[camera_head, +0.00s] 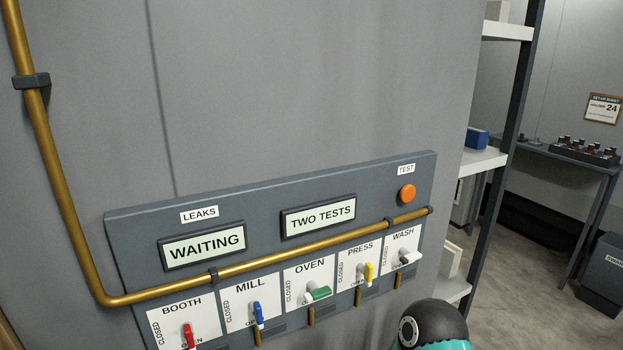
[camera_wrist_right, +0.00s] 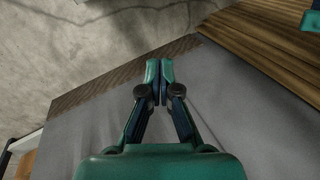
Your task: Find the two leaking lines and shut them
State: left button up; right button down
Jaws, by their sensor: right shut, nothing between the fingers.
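In the head view a grey valve panel (camera_head: 140,232) carries five levers. The red BOOTH lever (camera_head: 188,335), blue MILL lever (camera_head: 258,312) and yellow PRESS lever (camera_head: 368,272) stand roughly upright above their OPEN marks. The green OVEN lever (camera_head: 319,293) looks broad and seen end-on; the dark WASH lever (camera_head: 404,259) is small, and its setting is hard to tell. The LEAKS display (camera_head: 203,245) reads WAITING; another display (camera_head: 319,215) reads TWO TESTS. An orange TEST button (camera_head: 407,194) is at upper right. My right gripper (camera_wrist_right: 159,75) is shut and empty in the wrist view. My left gripper is unseen.
A brass pipe (camera_head: 60,170) runs down the wall and across the panel. A shelf unit (camera_head: 519,110) stands right of the panel, and a table (camera_head: 585,165) with a dark rack lies beyond. Open floor (camera_head: 530,265) shows at right. My teal arm part covers the bottom middle.

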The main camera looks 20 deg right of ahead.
jog(key=w+d+r+m+t+h, duration=0.2)
jog(key=w+d+r+t, duration=0.25)
jog(key=w, duration=0.45)
jog(key=w+d+r+m+t+h, duration=0.2)
jog(key=w+d+r+t, duration=0.15)
jog(key=w+d, duration=0.4)
jog(key=w+d+r+m+t+h, duration=0.25)
jog(key=w+d+r, duration=0.35)
jog(key=r, duration=0.4)
jog(key=w+d+r+m+t+h, duration=0.1)
jog(key=d+r+m+h, duration=0.15)
jog(key=d+r, duration=0.45)
jog(key=w+d+r+m+t+h, duration=0.1)
jog(key=w+d+r+t+h, duration=0.15)
jog(key=r, duration=0.75)
jog(key=s+d+r+m+h, duration=0.1)
jog(key=s+d+r+h, duration=0.1)
jog(key=r, duration=0.6)
jog(key=s+d+r+m+h, duration=0.2)
jog(key=s+d+r, duration=0.3)
jog(key=r, duration=0.4)
jog(key=shift+d+r+m+h+p, duration=0.3)
jog(key=shift+d+h+p, duration=0.15)
jog(key=shift+h, duration=0.2)
